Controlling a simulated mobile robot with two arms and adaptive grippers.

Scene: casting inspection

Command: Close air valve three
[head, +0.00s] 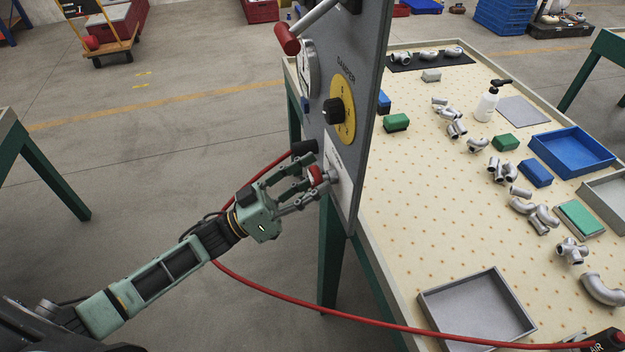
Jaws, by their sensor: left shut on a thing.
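A grey upright panel (358,95) stands at the near left edge of the table. Low on it is a white plate (342,205) with a small red knob (316,176) on a metal fitting. My left gripper (311,180) reaches in from the left and is shut on the red knob, its fingers partly hiding it. The plate's lettering is too small to read, so I cannot tell which valve this is. A black cylindrical end (304,147) sticks out just above the fingers. My right gripper is not in view.
Above are a yellow DAMPER dial (342,110) with a black knob, a gauge (308,72) and a red-ended lever (287,40). A red hose (400,328) runs below my left arm to an AIR box (608,341). Pipe fittings and trays (478,312) occupy the table.

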